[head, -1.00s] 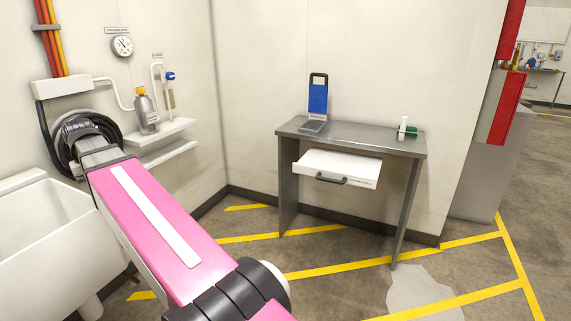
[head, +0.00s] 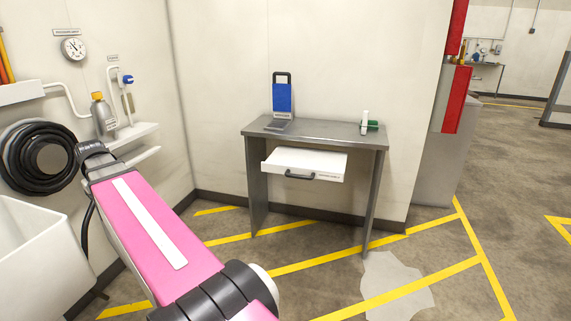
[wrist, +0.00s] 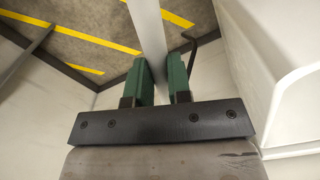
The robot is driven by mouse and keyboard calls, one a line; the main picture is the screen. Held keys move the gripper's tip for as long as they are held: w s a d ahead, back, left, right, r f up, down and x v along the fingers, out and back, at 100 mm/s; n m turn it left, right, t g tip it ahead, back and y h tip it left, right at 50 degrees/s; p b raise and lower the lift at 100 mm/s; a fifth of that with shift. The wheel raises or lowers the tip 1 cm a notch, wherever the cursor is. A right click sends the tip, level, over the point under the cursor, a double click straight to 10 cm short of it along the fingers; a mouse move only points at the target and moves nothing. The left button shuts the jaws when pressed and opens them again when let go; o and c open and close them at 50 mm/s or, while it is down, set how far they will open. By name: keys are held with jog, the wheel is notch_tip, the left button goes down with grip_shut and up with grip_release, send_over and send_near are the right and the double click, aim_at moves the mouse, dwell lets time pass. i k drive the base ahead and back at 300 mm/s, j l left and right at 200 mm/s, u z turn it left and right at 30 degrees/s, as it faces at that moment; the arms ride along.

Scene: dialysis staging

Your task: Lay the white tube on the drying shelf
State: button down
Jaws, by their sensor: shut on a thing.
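In the wrist view, my gripper (wrist: 163,68) has green fingers shut on the white tube (wrist: 150,30), a long pale bar passing between them. The head view hides my gripper and the tube behind my pink arm. In the head view, a white pull-out shelf (head: 307,160) with a dark handle and a small label sticks out under a grey desk top. Two white wall shelves, an upper one (head: 128,137) and a lower one (head: 135,164), are at the left. I cannot read which is the drying shelf. All three stand apart from the gripper.
The grey desk (head: 322,134) carries a blue-faced stand (head: 282,102) and a small green-and-white item (head: 371,126). A bottle (head: 103,117) is by the upper wall shelf. A black hose coil (head: 22,165) and white sink (head: 40,250) are at left. Floor before the desk is open.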

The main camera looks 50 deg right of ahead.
aim_at(306, 162)
jog(key=l+z, duration=0.2)
jog(key=z, duration=1.3)
jog(key=i+l, duration=0.15)
jog(key=l, duration=0.2)
jog(key=i+l+z, duration=0.1)
jog(key=l, duration=0.25)
jog(key=i+l, duration=0.25)
jog(key=i+l+z, duration=0.1)
jog(key=l, duration=0.3)
jog(key=i, duration=0.05)
